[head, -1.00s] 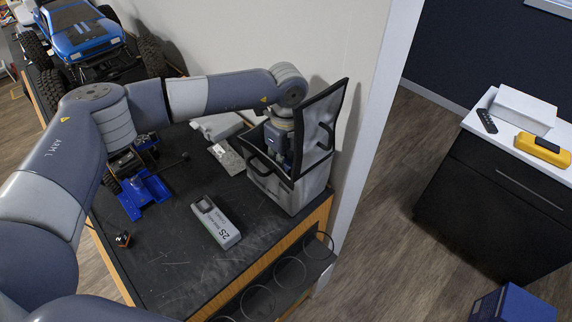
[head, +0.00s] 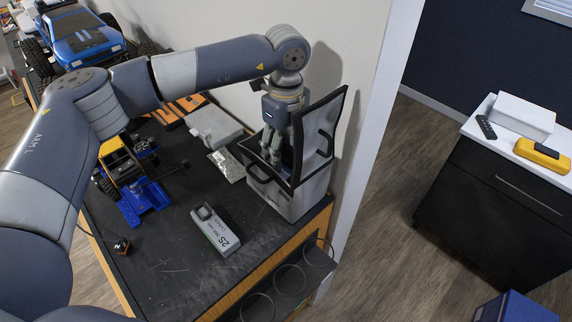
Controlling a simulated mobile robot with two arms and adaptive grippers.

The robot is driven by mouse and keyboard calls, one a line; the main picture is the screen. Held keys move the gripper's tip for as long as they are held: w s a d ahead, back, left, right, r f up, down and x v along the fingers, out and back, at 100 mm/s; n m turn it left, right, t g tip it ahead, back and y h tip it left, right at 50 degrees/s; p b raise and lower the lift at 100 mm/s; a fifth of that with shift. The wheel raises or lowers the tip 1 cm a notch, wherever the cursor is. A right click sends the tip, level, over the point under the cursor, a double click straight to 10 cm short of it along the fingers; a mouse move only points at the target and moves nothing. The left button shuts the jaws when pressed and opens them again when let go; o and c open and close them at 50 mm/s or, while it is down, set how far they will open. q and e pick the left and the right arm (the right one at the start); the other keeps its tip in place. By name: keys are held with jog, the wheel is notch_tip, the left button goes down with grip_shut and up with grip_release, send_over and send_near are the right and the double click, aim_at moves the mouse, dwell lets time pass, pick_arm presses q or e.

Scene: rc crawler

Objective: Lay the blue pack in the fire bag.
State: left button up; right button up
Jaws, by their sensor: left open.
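The fire bag (head: 292,205) is a grey box with black trim on the right end of the dark bench. Its lid stands open, leaning back on the right. My left gripper (head: 277,158) is open and points down over the bag's mouth, its fingertips near or just inside the rim. I see nothing held between the fingers. My right gripper is not in view.
A yellow and blue small vehicle (head: 130,180) stands left, a blue truck (head: 80,38) behind. A wall rises behind the bag.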

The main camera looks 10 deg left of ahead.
pick_arm(q)
jog(key=shift+r, duration=1.9)
